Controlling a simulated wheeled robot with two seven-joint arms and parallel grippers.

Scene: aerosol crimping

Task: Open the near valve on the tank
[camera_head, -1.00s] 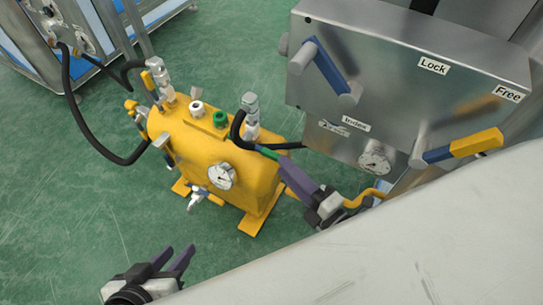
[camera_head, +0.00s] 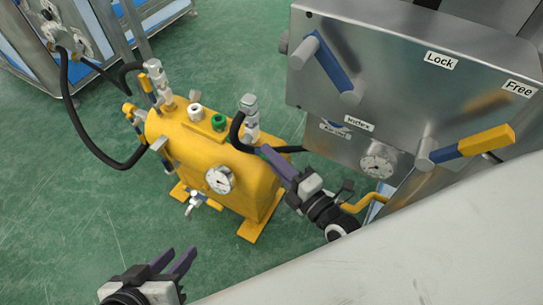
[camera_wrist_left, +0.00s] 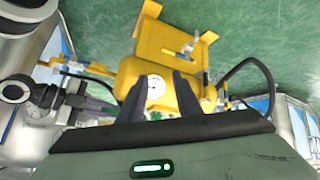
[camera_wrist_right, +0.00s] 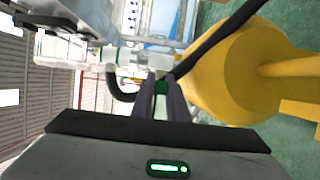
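The yellow tank (camera_head: 190,145) stands on the floor left of the machine, with a dial gauge (camera_head: 219,179) on its front. The near valve (camera_head: 250,118) is a silver fitting at the tank's right end, with a black hose on it. My right gripper (camera_head: 264,152) is beside that valve. In the right wrist view, a green handle (camera_wrist_right: 161,87) sits between its fingers, which appear closed on it; in the head view the fingers hide the handle. My left gripper (camera_head: 180,258) is open and empty, low in the head view, apart from the tank.
The steel machine (camera_head: 400,60), with blue and yellow levers and a gauge (camera_head: 378,160), stands close right of my right gripper. A pale surface (camera_head: 400,260) fills the lower right. A blue-panelled frame (camera_head: 85,80) stands back left. Green floor is clear at left.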

